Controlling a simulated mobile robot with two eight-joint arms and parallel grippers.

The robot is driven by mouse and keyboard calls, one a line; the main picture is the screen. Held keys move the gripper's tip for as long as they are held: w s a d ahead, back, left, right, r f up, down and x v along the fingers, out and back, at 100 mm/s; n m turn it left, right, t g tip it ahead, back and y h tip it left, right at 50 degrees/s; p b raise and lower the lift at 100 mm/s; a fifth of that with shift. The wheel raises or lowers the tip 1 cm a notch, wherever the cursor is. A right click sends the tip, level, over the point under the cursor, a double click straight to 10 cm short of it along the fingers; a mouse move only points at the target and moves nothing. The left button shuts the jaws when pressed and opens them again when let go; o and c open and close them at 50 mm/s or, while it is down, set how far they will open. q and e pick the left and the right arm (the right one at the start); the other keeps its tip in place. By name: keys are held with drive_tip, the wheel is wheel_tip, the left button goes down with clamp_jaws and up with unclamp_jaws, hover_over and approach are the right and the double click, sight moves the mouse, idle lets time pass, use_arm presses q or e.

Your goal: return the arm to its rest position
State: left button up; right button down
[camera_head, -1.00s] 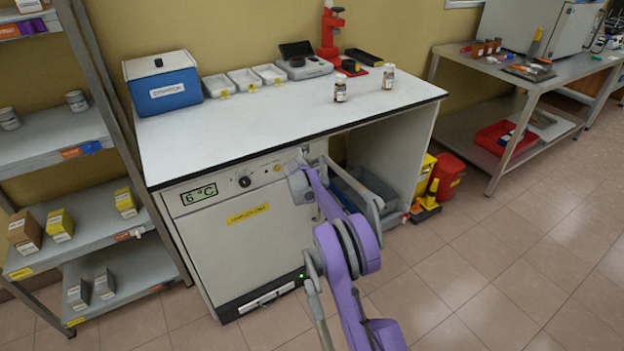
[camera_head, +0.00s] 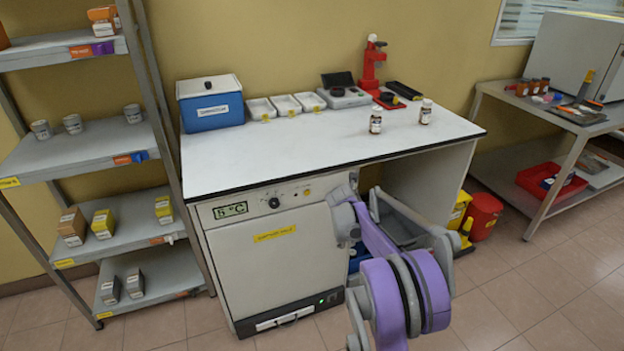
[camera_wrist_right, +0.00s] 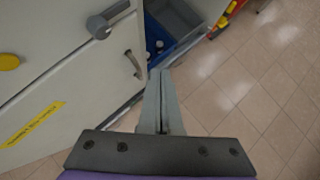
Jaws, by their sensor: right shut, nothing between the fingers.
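My right arm (camera_head: 379,236), purple and grey, rises from the bottom of the head view in front of the white cabinet (camera_head: 262,262). Its fingers cannot be made out there. In the right wrist view my right gripper (camera_wrist_right: 160,74) has its two grey fingers together, with nothing between them. It hangs over the tiled floor, close to the cabinet front and a grey bin (camera_wrist_right: 182,20) in the open bay. My left gripper is in neither view.
The white worktop (camera_head: 290,150) carries a blue box (camera_head: 210,104), white trays, a scale, a red stand (camera_head: 370,65) and two brown bottles. A shelf rack (camera_head: 90,155) stands left and a metal table (camera_head: 545,115) right. The floor (camera_head: 530,290) at lower right is clear.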

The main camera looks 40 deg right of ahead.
drive_tip(key=s+a+r+m+y, duration=0.1)
drive_tip(key=s+a+r+m, duration=0.2)
drive_tip(key=a, duration=0.6)
drive_tip(key=s+a+m+t+y, duration=0.15)
drive_tip(key=a+m, duration=0.25)
drive_tip(key=a, duration=0.4)
drive_tip(key=s+a+r+m+y, duration=0.15)
drive_tip(key=s+a+m, duration=0.25)
drive_tip(key=a, duration=0.5)
drive_tip(key=s+a+f+m+y, duration=0.25)
drive_tip(key=s+a+m, duration=0.35)
drive_tip(key=s+a, duration=0.4)
drive_tip(key=s+a+f+m+y, duration=0.2)
drive_tip(key=s+a+f+m, duration=0.1)
drive_tip(key=s+a+m, duration=0.55)
use_arm(q)
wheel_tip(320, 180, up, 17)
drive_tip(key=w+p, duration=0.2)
drive_tip(key=p, duration=1.3)
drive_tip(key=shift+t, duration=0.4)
use_arm(e)
wheel_tip(320, 180, up, 17)
drive_tip(key=w+n, duration=0.1)
drive_tip(key=n, duration=0.1)
drive_tip(key=shift+a, duration=0.25)
